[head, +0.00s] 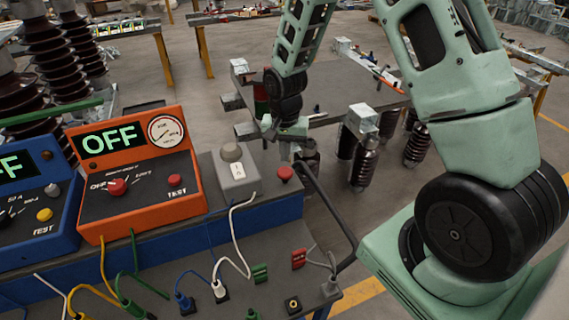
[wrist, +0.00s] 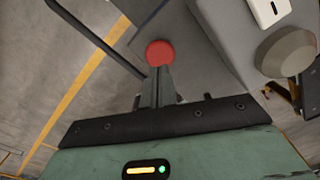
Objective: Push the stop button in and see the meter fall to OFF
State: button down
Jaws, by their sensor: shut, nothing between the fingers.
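The red stop button (head: 285,173) is a round cap on the grey bench top, right of a grey box. In the wrist view the red cap (wrist: 160,53) shows just past my fingertips. My gripper (head: 285,155) is shut and empty, pointing down close over the button. In the wrist view my closed fingers (wrist: 160,75) overlap the cap's lower edge; I cannot tell whether they touch it or how far in it sits. The orange meter (head: 148,212) shows OFF in green on its display (head: 110,138), with a round dial (head: 166,130) beside it.
A grey box (head: 238,178) with a round knob stands left of the button. A blue meter (head: 40,222) is at far left. Cables and plugs cover the lower panel (head: 240,265). A dark bar (head: 328,205) runs along the bench's right end. Open floor lies beyond.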

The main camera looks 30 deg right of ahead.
aim_at(285, 171)
notch_tip(285, 171, up, 5)
jog(key=p, duration=0.3)
jog(key=shift+r, duration=0.15)
dwell(0.5)
jog(key=s+a+r+n+b, duration=0.3)
jog(key=s+a+n+b, duration=0.75)
jog(key=s+a, duration=0.65)
jog(key=s+a+n+b, duration=0.2)
jog(key=s+n, duration=0.3)
jog(key=s, duration=0.3)
jog(key=shift+s+a+f+n+y, duration=0.2)
jog(key=shift+s+f+n+y, duration=0.1)
jog(key=shift+s+f+n, duration=0.1)
dwell(1.2)
